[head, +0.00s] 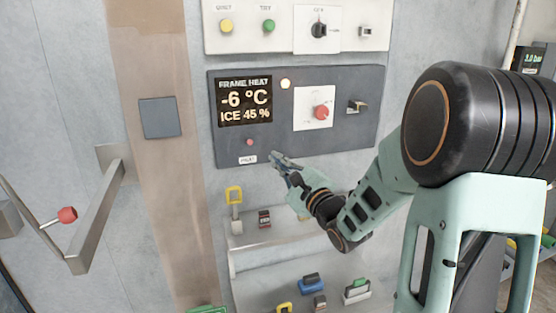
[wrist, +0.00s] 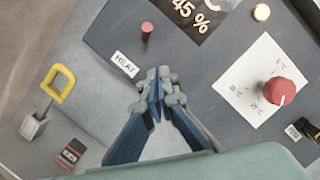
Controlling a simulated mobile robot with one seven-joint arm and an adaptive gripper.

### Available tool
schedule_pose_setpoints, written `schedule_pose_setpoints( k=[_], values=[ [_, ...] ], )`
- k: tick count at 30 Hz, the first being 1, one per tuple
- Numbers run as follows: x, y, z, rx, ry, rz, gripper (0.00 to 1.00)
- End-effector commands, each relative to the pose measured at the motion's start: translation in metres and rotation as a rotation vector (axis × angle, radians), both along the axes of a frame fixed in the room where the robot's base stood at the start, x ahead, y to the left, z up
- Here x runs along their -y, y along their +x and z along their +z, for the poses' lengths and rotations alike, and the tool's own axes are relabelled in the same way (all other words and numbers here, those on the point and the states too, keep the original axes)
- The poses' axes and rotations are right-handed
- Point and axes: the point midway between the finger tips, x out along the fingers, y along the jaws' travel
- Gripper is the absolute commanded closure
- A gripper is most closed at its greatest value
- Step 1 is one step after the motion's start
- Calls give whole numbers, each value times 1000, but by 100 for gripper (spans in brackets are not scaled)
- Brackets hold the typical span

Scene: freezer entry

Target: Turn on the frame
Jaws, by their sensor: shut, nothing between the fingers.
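The frame heat panel (head: 345,145) is a dark grey box on the wall. Its display (head: 244,101) reads "FRAME HEAT, -6 °C, ICE 45 %". A lit cream lamp (head: 285,84) sits right of the display. My gripper (head: 276,158) is shut and empty, near the panel's lower edge, right of the label. Contact with the panel cannot be told.
An upper panel has a yellow button (head: 226,26), a green button (head: 268,26) and a black rotary switch (head: 319,31). A metal handle with a red knob (head: 67,215) juts out at left.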

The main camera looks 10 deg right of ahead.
Motion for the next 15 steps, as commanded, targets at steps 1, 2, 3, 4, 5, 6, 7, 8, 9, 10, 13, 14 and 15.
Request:
schedule_pose_setpoints(
  k=[1,2,3,4,5,6,7,8,9,10,13,14,15],
  values=[
    [5,-12,3,2,-3,-5,100],
    [8,-18,5,2,-4,-6,100],
    [10,-26,7,2,-4,-5,100],
    [12,-31,8,2,-3,-5,100],
    [13,-37,9,2,-3,-5,100],
    [16,-44,10,1,-4,-4,100],
    [17,-49,11,2,-3,-5,100],
    [19,-53,13,3,-3,-5,100],
    [20,-59,13,2,-2,-4,100],
    [21,-62,14,2,-3,-4,100],
    [24,-72,16,1,-1,-3,100],
    [25,-74,16,2,-2,-2,100],
    [26,-76,17,2,-2,-2,100]
  ],
)
